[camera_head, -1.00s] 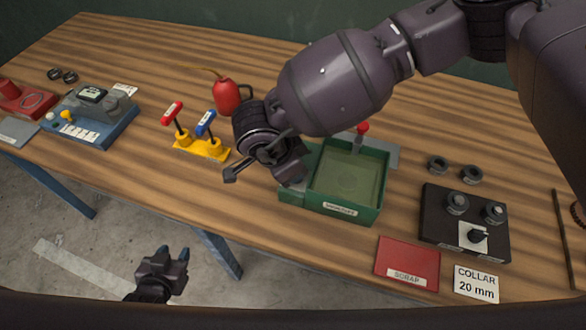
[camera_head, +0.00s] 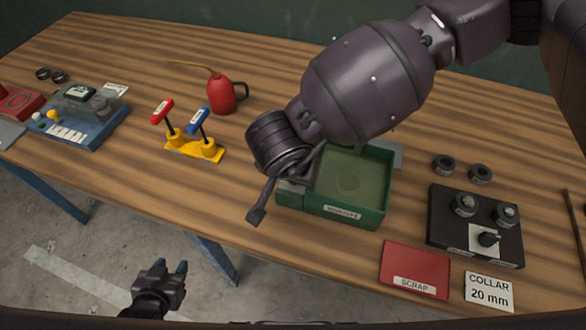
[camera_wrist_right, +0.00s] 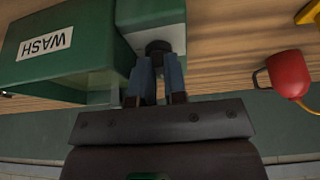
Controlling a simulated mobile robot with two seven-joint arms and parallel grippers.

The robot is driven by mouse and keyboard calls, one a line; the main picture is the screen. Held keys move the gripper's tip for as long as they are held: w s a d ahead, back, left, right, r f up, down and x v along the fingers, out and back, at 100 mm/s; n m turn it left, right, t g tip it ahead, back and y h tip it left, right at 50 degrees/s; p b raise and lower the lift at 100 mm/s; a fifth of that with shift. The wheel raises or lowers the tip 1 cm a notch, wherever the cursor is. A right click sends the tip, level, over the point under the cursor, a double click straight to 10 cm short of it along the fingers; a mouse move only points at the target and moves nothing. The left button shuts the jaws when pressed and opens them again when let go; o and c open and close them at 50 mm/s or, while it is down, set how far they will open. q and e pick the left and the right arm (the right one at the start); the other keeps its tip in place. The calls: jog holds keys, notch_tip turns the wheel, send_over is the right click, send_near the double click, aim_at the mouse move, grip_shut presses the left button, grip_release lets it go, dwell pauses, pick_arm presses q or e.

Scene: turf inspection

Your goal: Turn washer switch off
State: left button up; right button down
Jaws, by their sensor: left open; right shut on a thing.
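The washer is a green open-topped box (camera_head: 345,215) with greenish liquid and a white label, at the table's front edge; it also shows in the wrist view (camera_wrist_right: 70,75). A smaller green housing (camera_head: 290,196) joins its left side. In the wrist view, a dark knob (camera_wrist_right: 157,46) sits on that housing (camera_wrist_right: 150,14), apparently the switch. My right gripper (camera_wrist_right: 159,62) is closed around the knob. In the head view my right arm hides the knob and most of that gripper. My left gripper (camera_head: 168,274) is open and empty, low before the table.
Left of the washer stand a yellow base with red and blue levers (camera_head: 193,150) and a red oil can (camera_head: 222,96). Right are a black fixture (camera_head: 474,232), a red scrap mat (camera_head: 414,268) and a collar card (camera_head: 489,291). Bare wood lies front left.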

jog(key=shift+n, duration=0.3)
jog(key=c, duration=1.2)
grip_release()
jog(key=shift+o, duration=0.2)
